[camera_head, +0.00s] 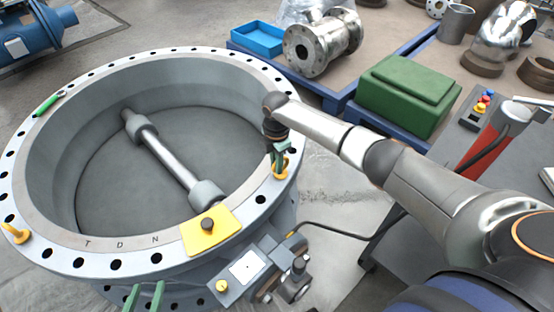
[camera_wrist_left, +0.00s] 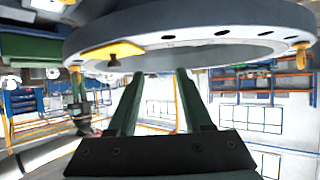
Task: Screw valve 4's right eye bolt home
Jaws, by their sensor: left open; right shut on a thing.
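The large grey valve (camera_head: 52,130) has a flange ring with many bolt holes. The right eye bolt (camera_head: 283,172), a yellow-orange ring, stands at the flange's right side. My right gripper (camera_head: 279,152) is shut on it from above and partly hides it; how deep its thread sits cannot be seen. This eye bolt also shows below the flange edge in the left wrist view (camera_wrist_left: 75,69). Another yellow eye bolt (camera_head: 16,235) stands at the flange's left edge. My left gripper (camera_head: 145,294) is open and empty, its green fingers near the valve's front side, below the flange.
A yellow plate (camera_head: 210,236) with a dark stem sits at the flange's front. A grey actuator box (camera_head: 244,268) and cable stand beside it. A green tool (camera_head: 48,104) lies on the flange's far left. A bench with a green case (camera_head: 408,92) is at the right.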

